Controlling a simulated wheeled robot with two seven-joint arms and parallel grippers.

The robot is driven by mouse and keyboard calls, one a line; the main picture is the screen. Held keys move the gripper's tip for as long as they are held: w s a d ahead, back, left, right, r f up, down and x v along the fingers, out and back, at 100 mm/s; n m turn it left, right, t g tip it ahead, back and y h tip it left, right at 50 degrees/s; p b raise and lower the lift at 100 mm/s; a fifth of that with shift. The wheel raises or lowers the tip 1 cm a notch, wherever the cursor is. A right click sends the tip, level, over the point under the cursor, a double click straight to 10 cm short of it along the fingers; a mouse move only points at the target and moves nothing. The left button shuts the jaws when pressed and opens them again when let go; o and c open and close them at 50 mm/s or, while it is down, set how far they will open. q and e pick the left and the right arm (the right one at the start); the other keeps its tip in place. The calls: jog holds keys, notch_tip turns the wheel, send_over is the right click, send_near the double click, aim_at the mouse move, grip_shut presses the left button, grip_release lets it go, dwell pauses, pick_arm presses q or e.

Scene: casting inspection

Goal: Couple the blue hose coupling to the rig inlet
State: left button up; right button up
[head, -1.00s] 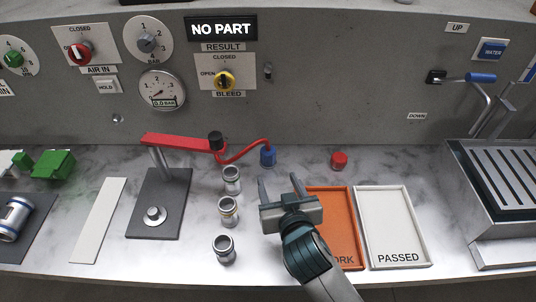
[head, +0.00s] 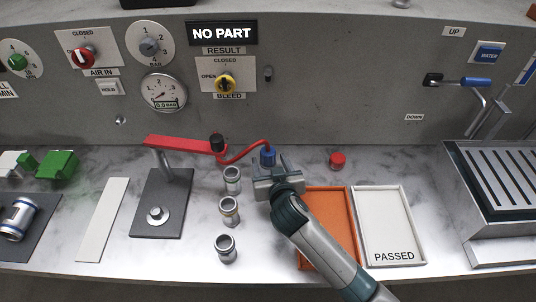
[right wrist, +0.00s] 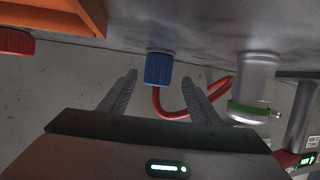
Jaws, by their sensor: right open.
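The blue hose coupling (head: 267,157) stands on the marble bench near the back, at the end of a red hose (head: 250,147). My right gripper (head: 270,167) is open, with its fingers pointing at the coupling. In the right wrist view the coupling (right wrist: 158,69) shows between the two finger tips, and no finger visibly touches it. The test rig has a dark base plate (head: 177,195), a round metal fitting (head: 156,214) and a red arm (head: 180,144) with a black knob. I cannot tell which part is the rig inlet. My left gripper is not in view.
Several metal castings (head: 229,209) stand in a row left of my right gripper. An orange tray (head: 340,228) and a white PASSED tray (head: 362,222) lie to its right. A red cap (head: 337,159) stands behind them. The grey panel wall rises behind the bench.

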aim_at(270, 158)
jog(key=shift+w+f+p, duration=0.1)
jog(key=shift+w+p, duration=0.3)
jog(key=shift+w, duration=0.15)
jog(key=p+x, duration=0.1)
jog(key=x, duration=0.1)
jog(key=shift+w+f, duration=0.25)
jog(key=shift+w, duration=0.05)
jog(key=shift+w+a+f, duration=0.15)
jog(key=shift+w+f, duration=0.15)
jog(key=shift+w, duration=0.3)
jog(key=c, duration=1.2)
